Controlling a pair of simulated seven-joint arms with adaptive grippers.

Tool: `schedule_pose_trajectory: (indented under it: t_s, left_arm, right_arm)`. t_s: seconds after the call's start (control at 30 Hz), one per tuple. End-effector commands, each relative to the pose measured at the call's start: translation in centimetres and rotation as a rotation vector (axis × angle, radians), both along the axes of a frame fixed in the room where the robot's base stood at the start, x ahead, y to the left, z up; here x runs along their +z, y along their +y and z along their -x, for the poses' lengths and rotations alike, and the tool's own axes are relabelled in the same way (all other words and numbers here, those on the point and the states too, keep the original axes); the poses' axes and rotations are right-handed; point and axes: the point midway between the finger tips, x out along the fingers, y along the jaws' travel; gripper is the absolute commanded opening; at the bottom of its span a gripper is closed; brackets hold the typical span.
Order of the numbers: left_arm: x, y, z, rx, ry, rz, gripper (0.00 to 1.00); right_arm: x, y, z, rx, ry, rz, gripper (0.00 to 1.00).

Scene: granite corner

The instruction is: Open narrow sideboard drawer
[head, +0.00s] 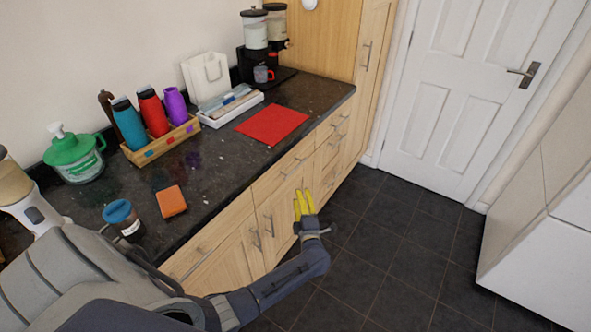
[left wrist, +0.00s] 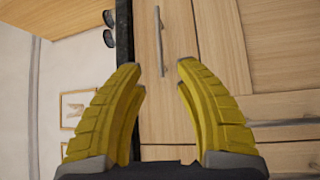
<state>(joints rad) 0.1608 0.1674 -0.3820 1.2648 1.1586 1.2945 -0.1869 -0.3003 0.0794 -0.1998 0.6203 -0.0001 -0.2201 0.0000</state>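The wooden sideboard (head: 238,226) runs along the wall under a dark countertop, with shut drawers and doors with metal bar handles. A drawer front (head: 283,172) with a bar handle lies above and left of my left gripper (head: 303,194). In the left wrist view, that gripper (left wrist: 158,70) has its yellow fingers spread with nothing between them. A vertical bar handle (left wrist: 161,42) on a drawer front (left wrist: 175,95) shows beyond the fingertips, in line with the gap and apart from them. Which drawer it is, I cannot tell for certain. My right gripper is not in view.
The countertop (head: 225,165) holds a wooden bottle crate (head: 160,146), an orange sponge (head: 171,201), a jar (head: 122,218), a red mat (head: 272,124) and a coffee machine (head: 262,60). The dark tiled floor (head: 390,250) is clear. A white cabinet (head: 540,215) stands at right.

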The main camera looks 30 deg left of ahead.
Motion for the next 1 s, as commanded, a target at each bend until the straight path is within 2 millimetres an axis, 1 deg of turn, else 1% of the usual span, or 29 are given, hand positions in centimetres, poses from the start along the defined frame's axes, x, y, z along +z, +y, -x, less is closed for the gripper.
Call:
schedule_pose_trajectory:
  t_s: [0.03, 0.1, 0.5, 0.73, 1.0]
  left_arm:
    - [0.3, 0.7, -0.9, 0.000, -0.002, -0.003, 0.32]
    - [0.5, 1.6, -1.8, 0.000, -0.002, -0.004, 0.32]
    - [1.5, 6.3, -7.0, 0.000, 0.000, -0.006, 0.32]
    - [1.8, 8.1, -9.1, 0.000, -0.001, -0.004, 0.32]
    - [2.0, 9.1, -10.1, -0.001, 0.000, -0.003, 0.32]
  right_arm:
    - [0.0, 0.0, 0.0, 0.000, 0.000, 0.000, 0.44]
    - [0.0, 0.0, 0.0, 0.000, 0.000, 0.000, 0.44]
    - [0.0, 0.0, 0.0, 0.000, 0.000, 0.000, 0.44]
    - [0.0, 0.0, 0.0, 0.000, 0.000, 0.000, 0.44]
    - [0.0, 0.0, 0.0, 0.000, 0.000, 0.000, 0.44]
